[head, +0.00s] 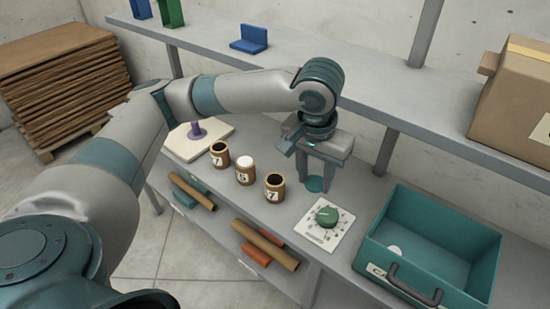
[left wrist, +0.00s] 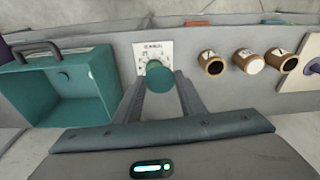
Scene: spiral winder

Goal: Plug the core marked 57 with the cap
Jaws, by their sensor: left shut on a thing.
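Three brown cores stand in a row: a left one (head: 219,156), a middle one (head: 245,173) with a white top, and a right one (head: 275,189). The left and right ones have dark open tops. The right core's label ends in 7; the left label also shows a 7, and full numbers are too small to read surely. My left gripper (head: 318,178) points down, right of the right core, shut on a round teal cap (head: 315,185). In the left wrist view the cap (left wrist: 160,78) sits between the fingers, before the dial; the right core (left wrist: 211,63) is apart.
A white dial plate (head: 336,232) with a green knob lies in front of the gripper. A teal handled bin (head: 472,232) with a white disc (head: 394,251) inside stands right. A pale board (head: 185,148) with a purple peg lies left. A shelf (head: 290,76) runs behind.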

